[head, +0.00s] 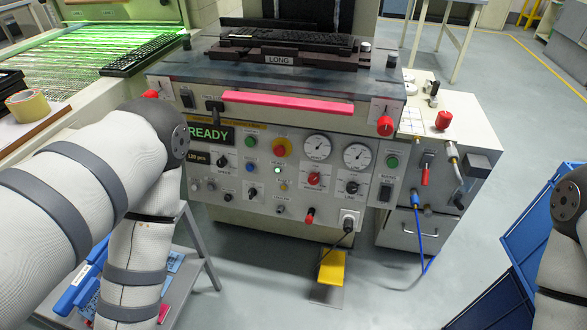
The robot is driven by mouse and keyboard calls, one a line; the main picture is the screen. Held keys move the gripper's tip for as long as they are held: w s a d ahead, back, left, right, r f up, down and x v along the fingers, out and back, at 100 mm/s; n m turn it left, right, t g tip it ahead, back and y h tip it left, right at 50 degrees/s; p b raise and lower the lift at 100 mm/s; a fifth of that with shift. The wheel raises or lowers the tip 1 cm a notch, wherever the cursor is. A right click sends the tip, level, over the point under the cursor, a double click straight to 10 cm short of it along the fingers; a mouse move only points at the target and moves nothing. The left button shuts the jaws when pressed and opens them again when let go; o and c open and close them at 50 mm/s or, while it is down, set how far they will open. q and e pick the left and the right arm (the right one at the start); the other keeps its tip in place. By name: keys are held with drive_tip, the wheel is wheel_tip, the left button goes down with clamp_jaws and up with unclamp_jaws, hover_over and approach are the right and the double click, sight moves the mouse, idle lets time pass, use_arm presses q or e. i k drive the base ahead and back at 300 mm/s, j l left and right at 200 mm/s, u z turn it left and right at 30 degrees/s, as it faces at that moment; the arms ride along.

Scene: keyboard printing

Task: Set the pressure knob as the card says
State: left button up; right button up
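The machine's front panel (262,195) faces me, with several knobs. A red knob (314,178) sits below the left gauge (317,147); its label is too small to read, so I cannot tell if it is the pressure knob. A black knob (352,187) sits below the right gauge (357,156). A larger red knob (384,125) is on a scale plate at the machine's upper right corner.
The display (209,134) reads READY in green. A pink bar (287,102) crosses the machine's front edge. A keyboard (290,40) lies on the LONG fixture. A black cable plugs into the panel's lower right. Blue bins (510,300) stand at right.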

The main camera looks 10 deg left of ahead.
sight(314, 178)
drive_tip(key=k+l+u, duration=0.1)
drive_tip(key=u, duration=0.9)
drive_tip(key=k+u, duration=0.2)
drive_tip(key=u, duration=0.3)
drive_tip(key=k+u, duration=0.1)
drive_tip(key=u, duration=0.4)
drive_tip(key=z, duration=0.5)
drive_tip(key=l+z, duration=0.1)
drive_tip(key=z, duration=0.35)
drive_tip(key=i+z, duration=0.1)
drive_tip(key=z, duration=0.4)
drive_tip(key=i+l+z, duration=0.15)
drive_tip(key=z, duration=0.35)
drive_tip(key=i+z, duration=0.3)
drive_tip(key=z, duration=0.2)
